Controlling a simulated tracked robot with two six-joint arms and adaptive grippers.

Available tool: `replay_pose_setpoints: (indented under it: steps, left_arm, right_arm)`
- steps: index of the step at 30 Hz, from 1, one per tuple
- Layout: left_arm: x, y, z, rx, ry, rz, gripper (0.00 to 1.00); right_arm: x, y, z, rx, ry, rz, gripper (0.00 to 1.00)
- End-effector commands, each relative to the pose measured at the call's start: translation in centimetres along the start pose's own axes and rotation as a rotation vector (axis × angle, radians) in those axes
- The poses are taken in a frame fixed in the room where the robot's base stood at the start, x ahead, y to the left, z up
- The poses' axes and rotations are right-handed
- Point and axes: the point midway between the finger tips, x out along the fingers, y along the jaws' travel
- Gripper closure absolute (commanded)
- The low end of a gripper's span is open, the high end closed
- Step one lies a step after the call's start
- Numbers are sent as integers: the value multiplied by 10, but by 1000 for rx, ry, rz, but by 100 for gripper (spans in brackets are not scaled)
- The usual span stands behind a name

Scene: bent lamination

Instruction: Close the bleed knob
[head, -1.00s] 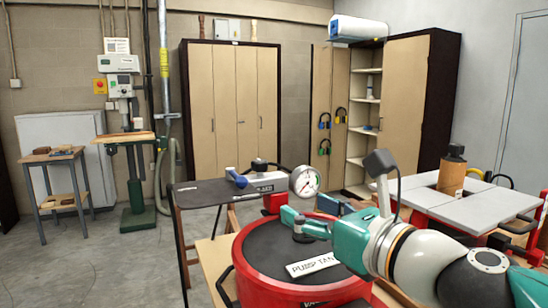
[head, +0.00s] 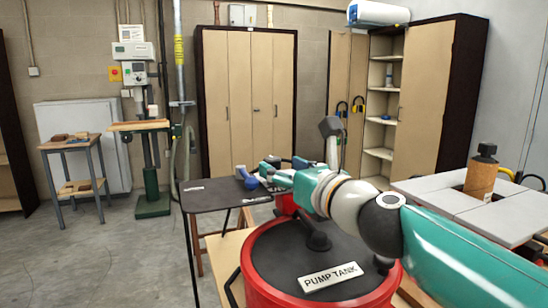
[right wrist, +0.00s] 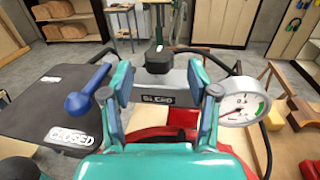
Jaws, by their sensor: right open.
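The bleed knob (right wrist: 158,58) is black and stands on a grey block in the right wrist view. A label on the block's front (right wrist: 158,98) seems to read BLEED. My right gripper (right wrist: 160,84) is open, its two teal fingers on either side of the block with the knob just beyond and between them; contact cannot be told. In the head view my right gripper (head: 268,173) reaches over the pump tank to the fittings behind it and partly hides them. My left gripper is not in view.
A blue-handled lever (right wrist: 82,102) lies left of the gripper, near a CLOSED label. A pressure gauge (right wrist: 241,106) stands close on the right. The red pump tank (head: 258,280) is below my arm. A dark table (head: 215,196) stands behind it.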

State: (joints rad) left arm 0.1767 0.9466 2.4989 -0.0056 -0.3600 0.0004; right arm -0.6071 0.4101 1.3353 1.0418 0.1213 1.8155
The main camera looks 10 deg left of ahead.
Motion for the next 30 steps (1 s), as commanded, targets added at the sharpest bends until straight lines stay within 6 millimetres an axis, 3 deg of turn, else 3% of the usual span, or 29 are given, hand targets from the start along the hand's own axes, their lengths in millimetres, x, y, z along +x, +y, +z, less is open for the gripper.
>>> replay_pose_setpoints:
  steps: [3,9,20,30]
  left_arm:
    - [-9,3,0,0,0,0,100]
    - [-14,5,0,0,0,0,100]
    - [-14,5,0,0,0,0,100]
    - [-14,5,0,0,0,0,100]
  right_arm:
    - [22,1,2,1,2,2,40]
    - [41,1,1,0,1,3,40]
    - [45,2,0,0,0,4,40]
    - [45,2,0,0,0,3,97]
